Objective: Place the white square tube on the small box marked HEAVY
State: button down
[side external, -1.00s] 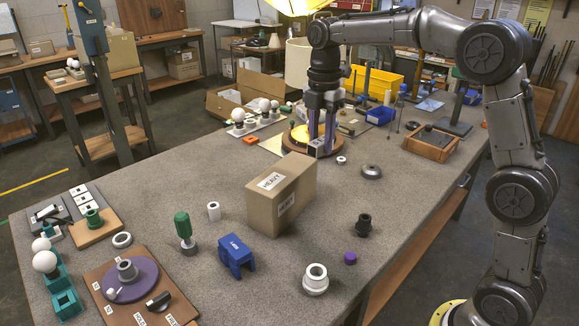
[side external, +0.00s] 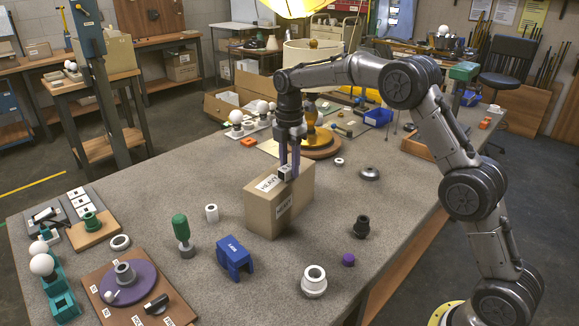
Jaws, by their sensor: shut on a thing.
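My gripper (side external: 289,166) points straight down over the box's top, right of the top label. It is shut on the white square tube (side external: 285,174), a short pale piece with a dark square opening facing the camera. The tube is at the box's top face; whether it touches the cardboard I cannot tell. The fingers hide part of the tube.
A lamp with a round wooden base (side external: 320,146) stands behind the box. A blue bracket (side external: 235,257), a green-handled tool (side external: 183,233) and a white ring fitting (side external: 314,281) lie in front. A dark fitting (side external: 361,226) lies right. Bare bench surrounds the box.

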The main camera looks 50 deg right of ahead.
aim_at(290, 166)
jog(key=shift+f, duration=0.35)
jog(key=c, duration=0.5)
grip_release()
jog(key=shift+c, duration=0.2)
jog(key=shift+r, duration=0.15)
notch_tip(290, 166, up, 12)
jog(key=s+a+r+m+t, duration=0.1)
jog(key=s+a+r+m, duration=0.2)
jog(key=s, duration=0.5)
jog(key=s+r+m+t, duration=0.2)
jog(key=s+r+m, duration=0.25)
jog(key=s, duration=0.45)
jog(key=s+a+f+m+t, duration=0.1)
jog(key=s+f+m, duration=0.4)
jog(key=s, duration=0.4)
jog(key=s+a+f+m+t, duration=0.1)
jog(key=s+f+m, duration=0.4)
jog(key=s, duration=0.5)
jog(key=shift+s+f+t, duration=0.3)
jog(key=shift+f, duration=0.2)
jog(key=shift+m, duration=0.25)
